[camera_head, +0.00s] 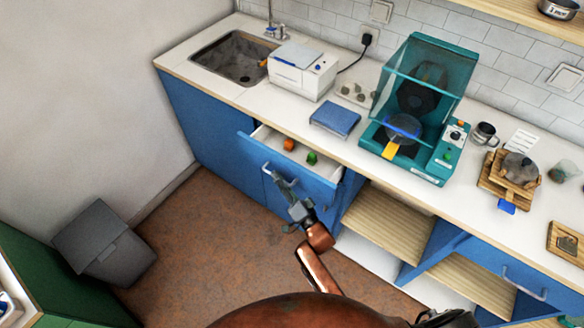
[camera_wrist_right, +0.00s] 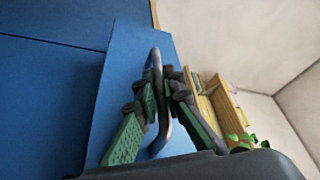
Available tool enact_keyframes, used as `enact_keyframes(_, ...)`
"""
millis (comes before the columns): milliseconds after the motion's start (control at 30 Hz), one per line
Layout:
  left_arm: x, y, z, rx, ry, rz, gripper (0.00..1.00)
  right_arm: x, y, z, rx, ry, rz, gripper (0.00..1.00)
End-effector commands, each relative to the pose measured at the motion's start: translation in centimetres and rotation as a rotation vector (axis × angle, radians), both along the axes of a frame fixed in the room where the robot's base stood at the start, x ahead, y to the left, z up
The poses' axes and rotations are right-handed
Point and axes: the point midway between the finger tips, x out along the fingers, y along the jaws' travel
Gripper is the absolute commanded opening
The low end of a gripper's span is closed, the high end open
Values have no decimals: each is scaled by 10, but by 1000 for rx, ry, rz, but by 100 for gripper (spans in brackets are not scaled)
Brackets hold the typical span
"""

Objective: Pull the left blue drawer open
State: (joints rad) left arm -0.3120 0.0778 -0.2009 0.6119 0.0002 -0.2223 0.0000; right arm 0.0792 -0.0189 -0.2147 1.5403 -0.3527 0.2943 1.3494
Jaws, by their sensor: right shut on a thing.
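The left blue drawer (camera_head: 312,187) stands partly pulled out below the white counter in the head view. An orange item (camera_head: 289,144) and a green item (camera_head: 312,158) lie inside it. My right gripper (camera_head: 282,181) is at the front of the drawer. In the right wrist view, my right gripper's fingers (camera_wrist_right: 160,103) are shut on the metal drawer handle (camera_wrist_right: 157,62), one on each side of the bar. The blue drawer front (camera_wrist_right: 130,75) shows behind the handle. My left gripper is not in view.
A teal machine (camera_head: 425,165) with a clear cover, a white device (camera_head: 303,72) and a sink (camera_head: 240,57) are on the counter (camera_head: 345,147). Open wooden shelves (camera_head: 390,222) lie right of the drawer. A grey bin (camera_head: 105,245) stands left on the brown floor, which is otherwise clear before the drawer.

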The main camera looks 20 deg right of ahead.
Motion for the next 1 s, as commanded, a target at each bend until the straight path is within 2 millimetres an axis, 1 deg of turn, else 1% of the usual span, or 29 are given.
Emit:
enact_keyframes(33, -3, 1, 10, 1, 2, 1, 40, -8, 9, 6, 4, 0, -2, 0)
enact_keyframes(100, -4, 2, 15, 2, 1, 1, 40, -18, 21, 4, 3, 1, -3, 0)
enact_keyframes(200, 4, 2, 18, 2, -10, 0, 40, -26, 32, 3, 1, 2, -4, 0)
enact_keyframes(267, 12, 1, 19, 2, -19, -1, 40, -29, 35, 2, 0, 0, -4, 0)
enact_keyframes(400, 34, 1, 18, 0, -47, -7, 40, -30, 37, 1, -2, -1, -4, 0)
enact_keyframes(533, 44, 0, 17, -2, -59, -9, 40, -30, 37, 0, -2, -1, -4, 0)
enact_keyframes(567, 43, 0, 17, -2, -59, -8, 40, -30, 37, 0, -1, 0, -4, 0)
enact_keyframes(600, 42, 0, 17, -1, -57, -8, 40, -30, 37, 0, -1, 0, -4, 9)
enact_keyframes(833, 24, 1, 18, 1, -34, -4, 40, -30, 37, 1, -1, 0, -4, 25)
enact_keyframes(867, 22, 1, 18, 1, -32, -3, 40, -30, 37, 1, -1, -1, -3, 26)
enact_keyframes(1000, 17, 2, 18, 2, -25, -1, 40, -29, 37, 1, -1, -1, -3, 26)
